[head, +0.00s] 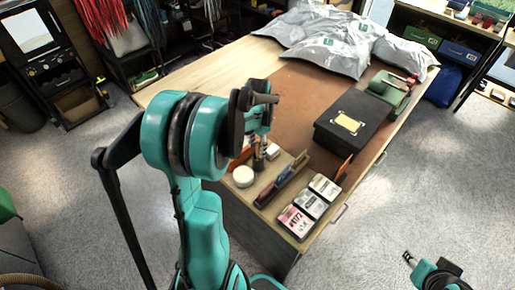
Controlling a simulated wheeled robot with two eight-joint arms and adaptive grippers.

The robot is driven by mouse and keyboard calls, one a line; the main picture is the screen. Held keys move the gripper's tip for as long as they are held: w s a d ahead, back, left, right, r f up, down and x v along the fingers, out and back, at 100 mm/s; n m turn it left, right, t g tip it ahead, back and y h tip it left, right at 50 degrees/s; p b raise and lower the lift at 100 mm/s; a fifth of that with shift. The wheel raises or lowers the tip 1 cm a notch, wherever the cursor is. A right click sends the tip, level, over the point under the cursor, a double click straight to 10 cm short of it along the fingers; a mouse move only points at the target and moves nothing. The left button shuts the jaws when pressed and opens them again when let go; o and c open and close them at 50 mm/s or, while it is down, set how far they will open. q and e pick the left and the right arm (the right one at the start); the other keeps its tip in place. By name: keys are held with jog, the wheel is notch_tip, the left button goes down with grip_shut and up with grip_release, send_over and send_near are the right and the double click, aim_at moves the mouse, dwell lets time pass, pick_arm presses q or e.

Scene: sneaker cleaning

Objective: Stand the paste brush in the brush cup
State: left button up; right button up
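My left arm reaches over the table's near left corner and hides part of it. Its gripper (260,152) points down among small items there, partly hidden behind the arm. I cannot tell whether its fingers are open or shut. Thin dark upright shapes show around it, but I cannot clearly tell the paste brush or the brush cup from the gripper. My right gripper (410,259) is at the bottom right, over the floor and away from the table. It is too small to tell whether it is open or shut.
A round white tin (243,176) stands near the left gripper. Small boxes (296,221) line the table's near edge. A black box (352,127) and a green case (388,88) stand on the right. Grey bags (325,42) cover the far end. The brown mat (300,95) has free room.

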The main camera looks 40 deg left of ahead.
pick_arm(q)
notch_tip(320, 180, up, 10)
jog(key=shift+p, duration=0.95)
jog(key=shift+s+d+r, duration=0.1)
jog(key=shift+r, duration=0.15)
jog(key=s+d+n+t, duration=0.1)
jog(key=s+d+t, duration=0.1)
jog(key=d, duration=0.4)
jog(key=s+d+r+n+t, duration=0.1)
jog(key=s+d+t, duration=0.1)
jog(key=s+d, duration=0.2)
jog(key=s+d+t, duration=0.3)
jog(key=d, duration=0.7)
jog(key=shift+s+r+n, duration=0.2)
jog(key=shift+n, duration=0.2)
notch_tip(320, 180, down, 11)
jog(key=b, duration=1)
jog(key=shift+r+b, duration=0.2)
jog(key=shift+b, duration=0.1)
